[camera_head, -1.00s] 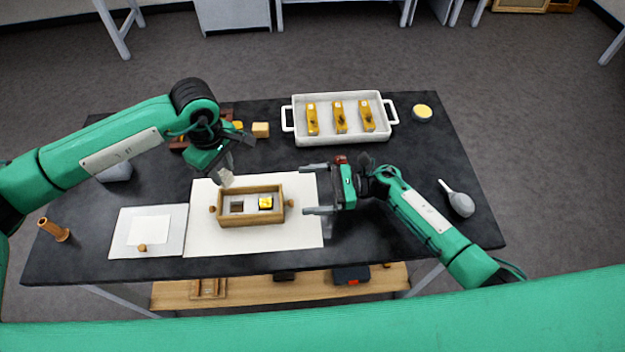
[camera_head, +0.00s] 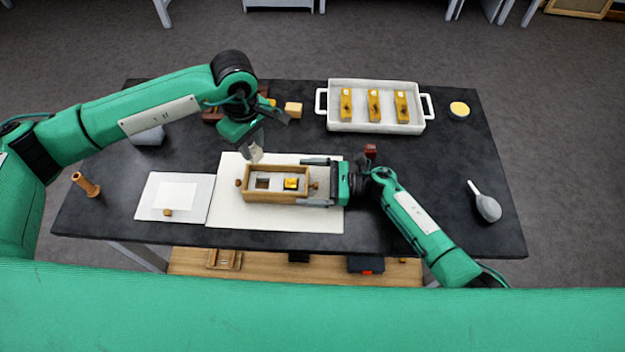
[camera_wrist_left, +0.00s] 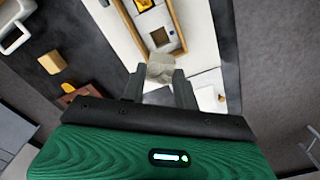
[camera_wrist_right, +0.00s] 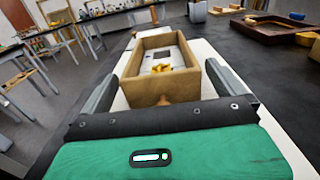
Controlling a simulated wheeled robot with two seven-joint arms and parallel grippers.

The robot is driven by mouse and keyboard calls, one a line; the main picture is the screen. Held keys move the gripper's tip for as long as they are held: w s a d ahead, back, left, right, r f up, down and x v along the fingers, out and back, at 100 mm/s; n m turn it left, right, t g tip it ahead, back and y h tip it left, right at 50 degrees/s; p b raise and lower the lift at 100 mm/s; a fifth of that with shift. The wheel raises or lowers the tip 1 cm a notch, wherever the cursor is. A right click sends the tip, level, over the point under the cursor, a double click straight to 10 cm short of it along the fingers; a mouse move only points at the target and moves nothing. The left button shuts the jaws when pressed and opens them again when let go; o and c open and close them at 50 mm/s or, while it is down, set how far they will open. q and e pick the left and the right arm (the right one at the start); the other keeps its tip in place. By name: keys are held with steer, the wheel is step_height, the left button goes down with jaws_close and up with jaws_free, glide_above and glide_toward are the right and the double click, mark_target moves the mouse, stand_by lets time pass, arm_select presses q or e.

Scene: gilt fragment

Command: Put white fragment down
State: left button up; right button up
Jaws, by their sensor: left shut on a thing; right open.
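My left gripper (camera_head: 258,142) is shut on the white fragment (camera_head: 256,154), a small pale block. It holds the fragment above the white mat, just behind the wooden box. In the left wrist view the fragment (camera_wrist_left: 160,67) sits between the fingertips. The wooden box (camera_head: 275,198) has a pale insert with a dark square opening at left and a yellow-gold piece (camera_head: 291,184) at right. My right gripper (camera_head: 318,181) is open, its fingers on either side of the box's right end. In the right wrist view the box (camera_wrist_right: 160,88) lies between the fingers.
A white tray (camera_head: 333,125) with several yellow pieces stands at the back. A white board (camera_head: 150,205) with paper lies left of the mat (camera_head: 225,212). A grey bulb blower (camera_head: 487,207) lies at right. A wooden block (camera_head: 293,109) lies behind my left gripper.

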mark_target(253, 148)
steer(key=c, duration=0.9)
arm_select(q)
steer(key=n, duration=0.3)
steer(key=f+n, duration=0.1)
steer(key=n, duration=0.2)
arm_select(e)
steer(key=shift+c, duration=0.2)
arm_select(q)
steer(key=n, duration=0.5)
steer(key=shift+f, duration=0.35)
steer(key=n, duration=0.3)
steer(key=f+n, duration=0.1)
steer(key=n, duration=0.7)
steer(key=f+n, duration=0.1)
steer(key=n, duration=0.1)
steer(key=shift+f+n, duration=0.25)
steer(key=shift+n, duration=0.15)
step_height(253, 148, down, 10)
steer(key=shift+r, duration=0.25)
